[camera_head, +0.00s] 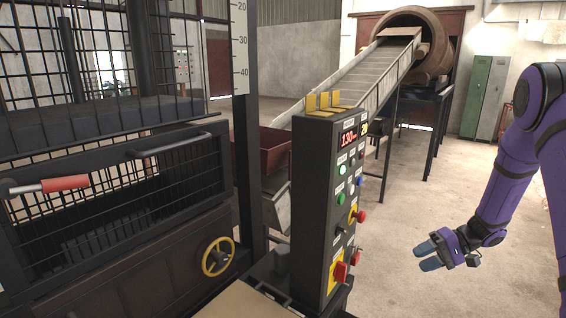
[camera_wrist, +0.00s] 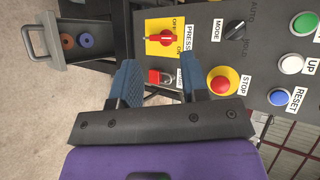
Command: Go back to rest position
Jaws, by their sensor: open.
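My gripper (camera_head: 430,256) is at the lower right in the head view, on the end of my purple arm, over bare floor and to the right of the control panel (camera_head: 318,185). In the wrist view my gripper (camera_wrist: 163,78) shows two blue fingers spread apart with nothing held between them. Beyond the fingers is the panel face, with a red switch (camera_wrist: 166,37) on a yellow PRESS plate and a red key-like part (camera_wrist: 157,77) seen between the fingertips. A red STOP button (camera_wrist: 222,84) lies right of the right finger.
A caged press (camera_head: 110,200) with a yellow handwheel (camera_head: 217,256) stands at the left. A conveyor (camera_head: 355,80) climbs to a rusty drum (camera_head: 425,40) at the back. Lockers (camera_head: 485,97) stand at the far wall. The floor between the panel and my arm looks clear.

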